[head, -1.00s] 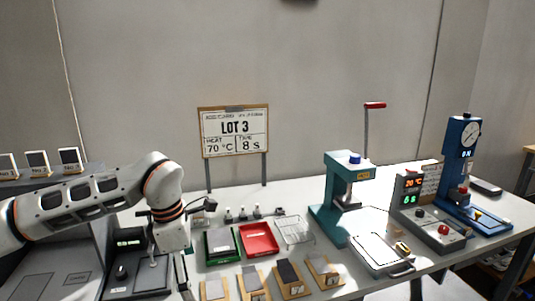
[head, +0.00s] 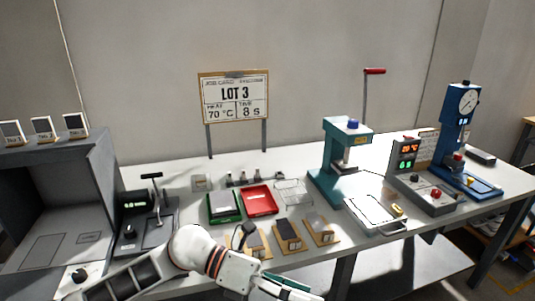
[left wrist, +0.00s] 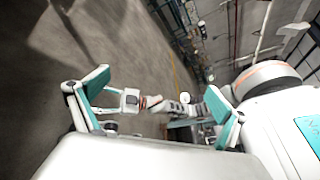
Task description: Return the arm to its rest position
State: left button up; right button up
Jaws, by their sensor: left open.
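My left arm (head: 190,250) comes in low from the left in the head view, in front of the bench edge. Its gripper (head: 285,285) is at the bottom edge of that view, partly cut off, with a teal finger showing. In the left wrist view the two teal-padded fingers of my left gripper (left wrist: 158,105) stand wide apart, with nothing held between them. Beyond them, small and far off, is a jointed white arm with an orange ring (left wrist: 150,101), which looks like my right arm. Its fingers cannot be made out.
The bench holds a green tray (head: 224,217), a red tray (head: 259,200), a teal press (head: 329,180), a control box (head: 428,195) and a blue gauge stand (head: 460,130). A grey housing (head: 75,165) stands at left.

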pick_arm(q)
jog(key=w+a+r+n+t+h, duration=0.1)
jog(key=w+r+n+t+h, duration=0.4)
jog(key=n+t, duration=0.6)
jog(key=w+a+f+n+t+y, duration=0.4)
jog(key=a+f+n+t+y, duration=0.65)
jog(key=n, duration=0.85)
jog(key=s+a+f+n+g+y, duration=0.2)
jog(key=s+a+f+n, duration=0.2)
jog(key=f, duration=0.5)
jog(key=s+a+f+n+g+y, duration=0.2)
jog(key=s+a+f+n, duration=0.2)
jog(key=f, duration=0.5)
jog(key=s+a+f+n+g+y, duration=0.2)
jog(key=s+a+f+n+y, duration=0.1)
jog(key=s+a+f, duration=0.4)
notch_tip(320, 180, down, 2)
jog(key=shift+s+a+f+n+g, duration=0.1)
jog(key=shift+s+a+n+g, duration=0.2)
jog(key=shift+a+n, duration=0.5)
jog(key=shift+w+d, duration=0.1)
